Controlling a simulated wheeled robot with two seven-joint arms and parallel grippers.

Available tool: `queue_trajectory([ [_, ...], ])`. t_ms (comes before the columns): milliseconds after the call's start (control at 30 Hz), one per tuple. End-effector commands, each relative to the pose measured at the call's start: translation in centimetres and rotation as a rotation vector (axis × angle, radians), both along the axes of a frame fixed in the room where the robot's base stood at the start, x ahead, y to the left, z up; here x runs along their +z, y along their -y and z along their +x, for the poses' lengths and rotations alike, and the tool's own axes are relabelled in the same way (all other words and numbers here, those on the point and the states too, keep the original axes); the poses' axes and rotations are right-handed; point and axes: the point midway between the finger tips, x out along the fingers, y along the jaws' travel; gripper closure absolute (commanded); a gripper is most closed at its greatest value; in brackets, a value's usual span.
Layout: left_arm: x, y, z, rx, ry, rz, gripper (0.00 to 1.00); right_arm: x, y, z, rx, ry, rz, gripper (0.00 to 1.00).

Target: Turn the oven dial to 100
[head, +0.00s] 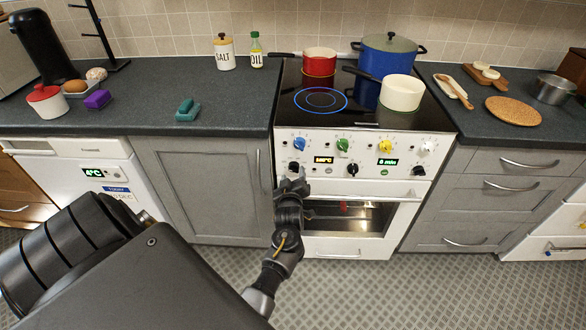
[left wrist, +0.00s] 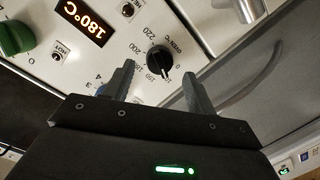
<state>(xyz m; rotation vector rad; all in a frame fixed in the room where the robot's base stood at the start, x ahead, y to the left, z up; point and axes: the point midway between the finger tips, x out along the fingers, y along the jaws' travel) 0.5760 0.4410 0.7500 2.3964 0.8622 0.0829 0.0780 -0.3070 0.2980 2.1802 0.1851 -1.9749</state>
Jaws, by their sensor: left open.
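The oven dial (left wrist: 160,60) is a round black knob in a ring of printed numbers, with a white mark toward its lower side in the left wrist view. I cannot read its exact setting. In the head view the dial (head: 293,166) is at the lower left of the white oven panel. My left gripper (left wrist: 158,74) is open, its fingertips to either side of the dial's lower part; contact cannot be told. In the head view this gripper (head: 292,180) is right below the dial. An orange display (left wrist: 84,20) reads 180°C. My right gripper is not in view.
Blue, green (head: 342,144), yellow and white knobs line the panel, with a second black knob (head: 352,168) to the right. The oven handle (head: 365,196) runs just below. A red pot (head: 319,62), blue pot and cream pan (head: 401,93) stand on the cooktop.

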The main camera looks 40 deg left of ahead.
Motion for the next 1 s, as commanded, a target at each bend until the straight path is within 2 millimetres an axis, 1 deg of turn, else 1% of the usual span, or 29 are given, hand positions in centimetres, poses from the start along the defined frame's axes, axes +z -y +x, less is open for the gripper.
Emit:
queue_trajectory([
  [33,0.7,0.6,-0.8,-0.001,-0.002,-0.002,0.44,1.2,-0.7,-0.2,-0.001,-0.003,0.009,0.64],
  [100,0.8,1.3,-1.7,-0.001,-0.002,-0.002,0.44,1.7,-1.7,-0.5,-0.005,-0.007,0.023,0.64],
  [233,0.9,2.3,-3.0,-0.001,-0.001,-0.001,0.44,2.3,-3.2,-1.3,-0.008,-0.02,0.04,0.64],
  [400,0.8,2.8,-3.7,0.0,0.002,0.0,0.44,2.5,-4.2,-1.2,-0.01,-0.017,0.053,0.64],
  [600,0.7,2.8,-3.7,0.0,0.002,0.0,0.44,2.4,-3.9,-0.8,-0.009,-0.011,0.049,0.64],
  [900,0.7,2.8,-3.7,0.0,0.001,0.001,0.44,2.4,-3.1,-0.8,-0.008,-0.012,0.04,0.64],
  [967,0.4,2.9,-3.7,-0.006,-0.007,0.001,0.44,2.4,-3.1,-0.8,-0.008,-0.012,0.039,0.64],
  [1000,-0.2,3.2,-3.7,-0.016,-0.022,0.004,0.44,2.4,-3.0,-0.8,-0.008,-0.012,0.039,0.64],
])
